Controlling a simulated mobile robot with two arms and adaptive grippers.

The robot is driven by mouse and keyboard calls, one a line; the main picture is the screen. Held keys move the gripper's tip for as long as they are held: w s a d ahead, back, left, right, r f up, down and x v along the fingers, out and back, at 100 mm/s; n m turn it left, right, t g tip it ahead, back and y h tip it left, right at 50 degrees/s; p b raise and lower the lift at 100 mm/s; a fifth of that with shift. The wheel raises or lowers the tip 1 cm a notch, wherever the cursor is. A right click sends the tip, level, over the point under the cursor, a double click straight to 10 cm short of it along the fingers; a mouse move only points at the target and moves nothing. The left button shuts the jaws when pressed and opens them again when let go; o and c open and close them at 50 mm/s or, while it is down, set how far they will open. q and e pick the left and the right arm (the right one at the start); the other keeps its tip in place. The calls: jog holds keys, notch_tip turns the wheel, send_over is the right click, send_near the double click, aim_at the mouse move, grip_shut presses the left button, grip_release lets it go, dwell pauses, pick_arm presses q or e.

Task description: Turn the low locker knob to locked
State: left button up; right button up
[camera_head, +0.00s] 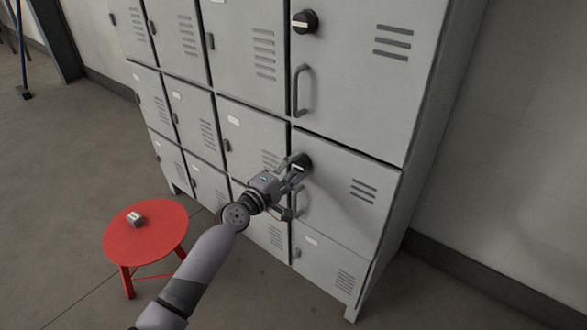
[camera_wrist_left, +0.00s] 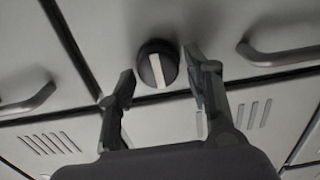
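The low locker knob (camera_head: 303,162) is a round black knob with a pale bar, on the lower right door of the grey locker bank (camera_head: 340,190). In the left wrist view the knob (camera_wrist_left: 157,66) shows with its pale bar close to upright and slightly tilted. My left gripper (camera_head: 292,185) is at the knob in the head view. In the left wrist view my left gripper (camera_wrist_left: 160,78) is open, with one finger on each side of the knob and visible gaps between. The right gripper is not in view.
A similar upper knob (camera_head: 305,21) sits on the door above, with a bar handle (camera_head: 302,91) below it. Another bar handle (camera_head: 299,203) is beside my left gripper. A red stool (camera_head: 146,238) with a small grey object (camera_head: 136,219) stands left of my arm.

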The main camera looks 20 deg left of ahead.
pick_arm(q)
jog(key=shift+o, duration=0.6)
jog(key=shift+s, duration=0.1)
jog(key=v, duration=1.1)
jog(key=shift+s+a, duration=0.15)
jog(key=shift+s, duration=0.25)
